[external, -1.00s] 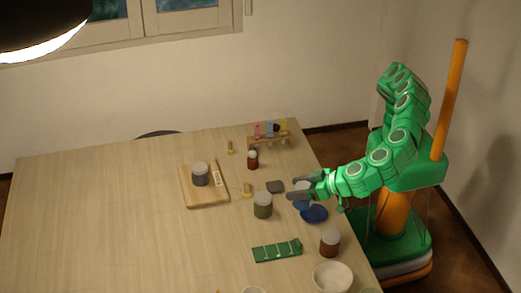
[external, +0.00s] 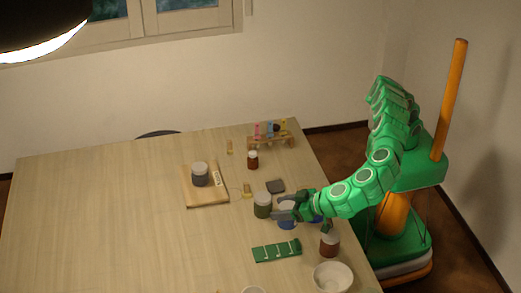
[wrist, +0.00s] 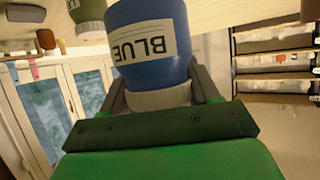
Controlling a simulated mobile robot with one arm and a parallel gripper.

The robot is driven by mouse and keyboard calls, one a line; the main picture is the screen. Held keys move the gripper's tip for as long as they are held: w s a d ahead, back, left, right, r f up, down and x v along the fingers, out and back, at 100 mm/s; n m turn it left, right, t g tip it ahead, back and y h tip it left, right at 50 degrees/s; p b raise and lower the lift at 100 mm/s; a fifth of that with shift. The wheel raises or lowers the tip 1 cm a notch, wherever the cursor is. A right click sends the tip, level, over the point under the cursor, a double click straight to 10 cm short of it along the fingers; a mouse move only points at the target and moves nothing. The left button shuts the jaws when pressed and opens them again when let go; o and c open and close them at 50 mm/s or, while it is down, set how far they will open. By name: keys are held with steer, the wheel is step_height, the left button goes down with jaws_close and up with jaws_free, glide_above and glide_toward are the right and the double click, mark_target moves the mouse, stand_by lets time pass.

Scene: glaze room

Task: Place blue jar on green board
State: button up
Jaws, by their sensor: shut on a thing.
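The blue jar (external: 288,223) has a pale lid and hangs in my gripper (external: 287,209), just behind and right of the green board. In the wrist view the blue jar (wrist: 152,60) shows its BLUE label upside down, with my gripper (wrist: 165,88) shut around it near the pale lid. The green board (external: 275,251) is a flat strip with white marks, lying bare on the table. How high the jar is above the table is hard to tell.
A green jar (external: 262,206) stands close left of the held jar and shows in the wrist view (wrist: 88,10). A brown jar (external: 329,245) and a white bowl (external: 333,277) stand at the right edge. A wooden board (external: 204,197) bears a grey jar. The table's left is clear.

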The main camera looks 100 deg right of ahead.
steer(key=shift+w+a+f, duration=0.4)
steer(key=shift+w+f, duration=0.2)
steer(key=shift+f, duration=0.25)
steer(key=shift+w+a+f, duration=0.4)
steer(key=shift+w+f, duration=0.15)
steer(key=shift+f, duration=0.3)
steer(key=shift+w+a+f, duration=0.4)
steer(key=shift+w+f, duration=0.2)
steer(key=shift+f, duration=0.25)
steer(key=shift+f, duration=0.1)
steer(key=shift+w+f, duration=0.1)
steer(key=shift+f, duration=1.55)
steer(key=o, duration=1.2)
steer(key=shift+f, duration=0.1)
steer(key=shift+o, duration=0.2)
